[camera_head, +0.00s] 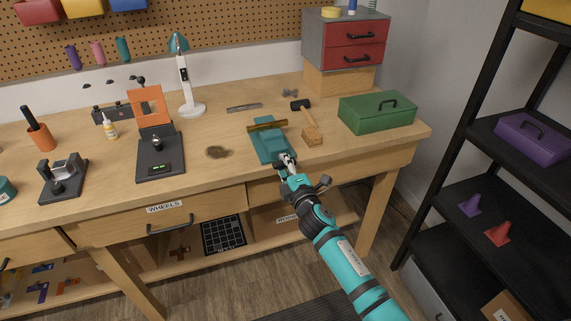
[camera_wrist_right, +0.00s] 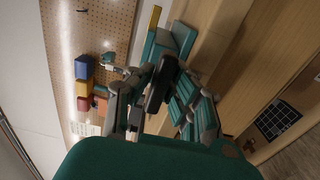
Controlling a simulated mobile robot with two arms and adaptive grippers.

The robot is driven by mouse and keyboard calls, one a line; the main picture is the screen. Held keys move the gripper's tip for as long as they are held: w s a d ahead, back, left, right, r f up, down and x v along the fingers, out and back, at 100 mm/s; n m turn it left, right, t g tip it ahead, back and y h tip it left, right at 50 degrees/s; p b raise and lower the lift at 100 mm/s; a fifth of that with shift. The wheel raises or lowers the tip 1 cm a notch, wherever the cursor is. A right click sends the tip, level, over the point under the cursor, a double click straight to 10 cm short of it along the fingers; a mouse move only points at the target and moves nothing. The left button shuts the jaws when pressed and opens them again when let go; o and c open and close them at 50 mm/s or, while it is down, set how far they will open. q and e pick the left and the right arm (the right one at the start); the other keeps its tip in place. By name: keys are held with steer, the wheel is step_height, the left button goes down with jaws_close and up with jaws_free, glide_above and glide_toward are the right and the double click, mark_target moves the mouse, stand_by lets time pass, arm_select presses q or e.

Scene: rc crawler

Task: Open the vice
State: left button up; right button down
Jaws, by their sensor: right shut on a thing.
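The teal vice (camera_head: 268,148) stands on the workbench near its front edge, with a brass-coloured bar (camera_head: 267,126) across its jaws. My right gripper (camera_head: 287,161) reaches in from the lower right and is at the vice's front end. In the right wrist view, the vice (camera_wrist_right: 170,38) is beyond the fingers, and my right gripper (camera_wrist_right: 160,90) is shut on a dark vice handle (camera_wrist_right: 158,88). The gripper hides much of the handle in the head view. My left gripper is out of view.
A dark stand with an orange frame (camera_head: 153,106) and a lamp (camera_head: 186,85) stand to the left. The bench around the dark stain (camera_head: 218,152) is clear.

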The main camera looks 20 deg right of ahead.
steer(key=shift+f, duration=0.1)
steer(key=c, duration=1.3)
jaws_free()
steer(key=s, duration=1.2)
steer(key=shift+d, duration=0.25)
